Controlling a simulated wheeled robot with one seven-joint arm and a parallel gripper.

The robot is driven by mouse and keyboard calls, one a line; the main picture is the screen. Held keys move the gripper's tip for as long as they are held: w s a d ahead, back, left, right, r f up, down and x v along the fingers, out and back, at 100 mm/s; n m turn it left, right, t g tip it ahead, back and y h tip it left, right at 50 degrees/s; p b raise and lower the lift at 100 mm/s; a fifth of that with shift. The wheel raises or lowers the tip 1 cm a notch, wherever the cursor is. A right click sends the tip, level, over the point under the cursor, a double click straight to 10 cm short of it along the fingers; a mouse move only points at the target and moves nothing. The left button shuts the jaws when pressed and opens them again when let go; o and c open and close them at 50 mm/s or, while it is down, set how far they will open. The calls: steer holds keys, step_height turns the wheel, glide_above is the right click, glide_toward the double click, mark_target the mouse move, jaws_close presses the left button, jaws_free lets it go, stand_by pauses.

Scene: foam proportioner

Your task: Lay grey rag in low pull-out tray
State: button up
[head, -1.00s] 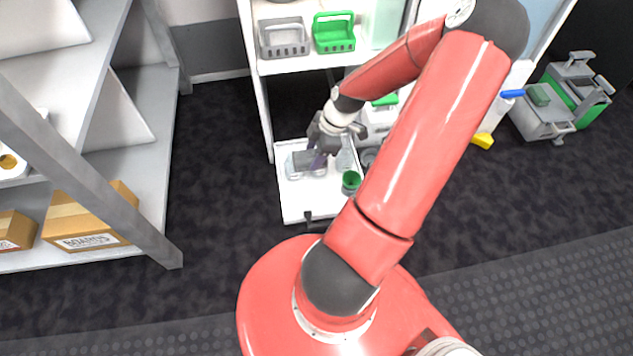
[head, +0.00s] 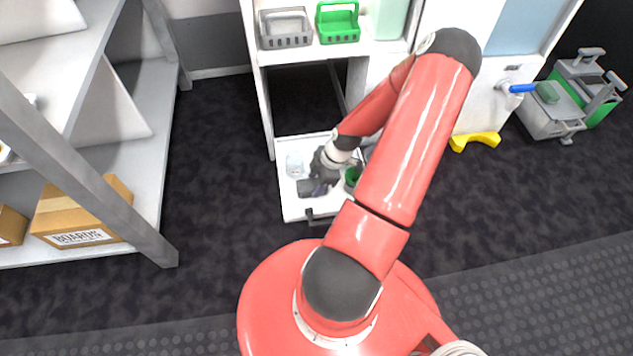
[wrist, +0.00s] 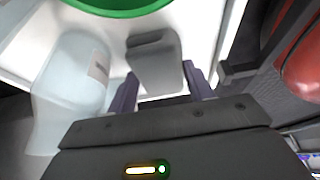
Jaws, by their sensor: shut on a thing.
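The low white pull-out tray (head: 291,208) is slid out near the floor under the shelving unit. My gripper (head: 318,188) is over the tray's front part, pointing down into it. In the wrist view, the purple fingers of my gripper (wrist: 162,85) are shut on the folded grey rag (wrist: 155,62). The rag also shows as a dark grey piece in the head view (head: 306,188). The white tray surface (wrist: 198,25) lies behind the rag. I cannot tell whether the rag touches it. My arm hides the tray's right part.
A translucent container (head: 294,165) stands in the tray and shows large beside the rag in the wrist view (wrist: 70,85). A green-rimmed cup (head: 352,178) stands to the right of my gripper. A grey basket (head: 285,40) and green basket (head: 338,35) sit on the shelf above.

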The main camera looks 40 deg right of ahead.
steer(key=o, duration=1)
steer(key=shift+o, duration=0.2)
